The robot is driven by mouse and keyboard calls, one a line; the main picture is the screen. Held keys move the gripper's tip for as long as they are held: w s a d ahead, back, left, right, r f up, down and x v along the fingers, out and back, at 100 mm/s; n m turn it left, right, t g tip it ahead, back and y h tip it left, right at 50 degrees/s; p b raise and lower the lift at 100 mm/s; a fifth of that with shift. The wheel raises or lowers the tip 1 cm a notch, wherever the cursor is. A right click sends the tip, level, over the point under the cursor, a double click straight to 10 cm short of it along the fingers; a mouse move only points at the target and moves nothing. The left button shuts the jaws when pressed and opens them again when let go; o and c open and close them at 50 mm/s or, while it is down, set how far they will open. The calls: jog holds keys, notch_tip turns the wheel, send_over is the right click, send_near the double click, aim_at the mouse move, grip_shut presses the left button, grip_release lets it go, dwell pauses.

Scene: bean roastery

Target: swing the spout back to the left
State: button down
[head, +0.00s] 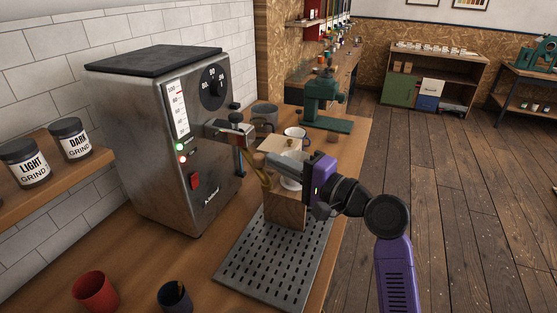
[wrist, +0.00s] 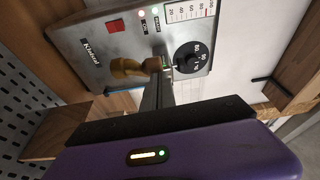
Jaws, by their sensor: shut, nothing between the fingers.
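The steel boiler (head: 165,140) stands on the counter against the white tiled wall. Its brass spout (head: 263,178) curves out and down from the front, beside the wooden block (head: 285,210). In the wrist view the spout (wrist: 126,68) lies just left of my fingertips. My gripper (head: 270,160) reaches in from the right at spout height, fingers together and empty. In the wrist view the shut fingers (wrist: 159,75) point at the boiler front (wrist: 100,50). They are beside the spout; whether they touch it I cannot tell.
A white cup (head: 290,184) sits at the wooden block, partly behind my gripper. A perforated tray (head: 262,262) lies in front. A mug (head: 296,132), a grey canister (head: 265,112) and a green machine (head: 324,100) stand behind. A red cup (head: 94,291) is at front left.

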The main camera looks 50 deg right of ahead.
jog(key=s+b, duration=0.1)
jog(key=s, duration=0.6)
jog(key=shift+d+f, duration=0.15)
jog(key=shift+d, duration=0.25)
jog(key=d+r+h, duration=0.2)
jog(key=d+h, duration=0.2)
jog(key=d, duration=0.1)
jog(key=s+a+f+n+g+h, duration=0.1)
jog(key=s+a+f+n+h, duration=0.2)
jog(key=s+f+h, duration=0.3)
jog(key=s+a+f+n+y, duration=0.3)
jog(key=s+a, duration=0.3)
jog(key=a, duration=0.2)
jog(key=s+a+f+n+g+y, duration=0.1)
jog(key=s+a+f+n+y, duration=0.2)
jog(key=s+a+f+n, duration=0.3)
jog(key=s+a+f+n+g+y+b, duration=0.1)
jog(key=s+a+f+n+y, duration=0.2)
jog(key=a, duration=0.7)
notch_tip(320, 180, down, 2)
jog(key=s+n, duration=0.2)
jog(key=shift+s+a+y, duration=0.2)
jog(key=shift+s+y, duration=0.1)
jog(key=shift+s, duration=0.1)
